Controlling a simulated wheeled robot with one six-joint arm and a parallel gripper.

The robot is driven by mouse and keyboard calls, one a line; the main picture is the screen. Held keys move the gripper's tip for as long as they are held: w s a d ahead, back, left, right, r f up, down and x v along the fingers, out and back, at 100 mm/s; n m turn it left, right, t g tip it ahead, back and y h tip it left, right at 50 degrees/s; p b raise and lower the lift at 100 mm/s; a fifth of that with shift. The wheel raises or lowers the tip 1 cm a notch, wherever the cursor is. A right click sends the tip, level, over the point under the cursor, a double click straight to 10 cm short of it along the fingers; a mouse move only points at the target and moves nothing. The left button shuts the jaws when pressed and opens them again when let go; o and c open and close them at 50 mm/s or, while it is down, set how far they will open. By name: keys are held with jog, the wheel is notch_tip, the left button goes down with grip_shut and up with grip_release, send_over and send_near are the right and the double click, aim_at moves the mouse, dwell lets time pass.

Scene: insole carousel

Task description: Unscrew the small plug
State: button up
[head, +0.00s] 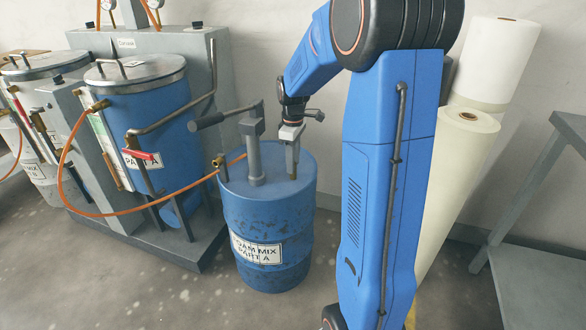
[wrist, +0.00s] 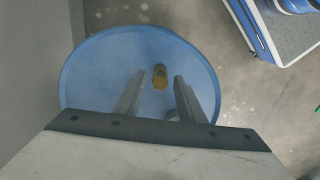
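The small plug (wrist: 160,76) is a short brass-coloured cylinder on the blue drum lid. In the wrist view it lies between my fingertips, with a gap on either side, and I see no contact. The blue drum (head: 265,222), labelled "FOAM MIX PART A", stands upright on the floor; its lid also fills the middle of the wrist view (wrist: 95,75). My gripper (head: 291,172) points down over the right part of the lid. Its fingers (wrist: 160,78) are apart and hold nothing. In the head view I cannot make out the plug behind the gripper.
A grey hand pump (head: 254,150) with a side handle rises from the lid, close left of my gripper. An orange hose (head: 120,214) runs from the drum to a blue tank (head: 150,115). Cream rolls (head: 465,150) and a grey table (head: 540,170) stand at right.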

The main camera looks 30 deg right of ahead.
jog(key=m, duration=0.6)
dwell(0.3)
grip_shut()
jog(key=n, duration=0.6)
jog(key=shift+r, duration=1.85)
dwell(0.4)
notch_tip(320, 180, up, 7)
jog(key=shift+f, duration=0.15)
dwell(0.8)
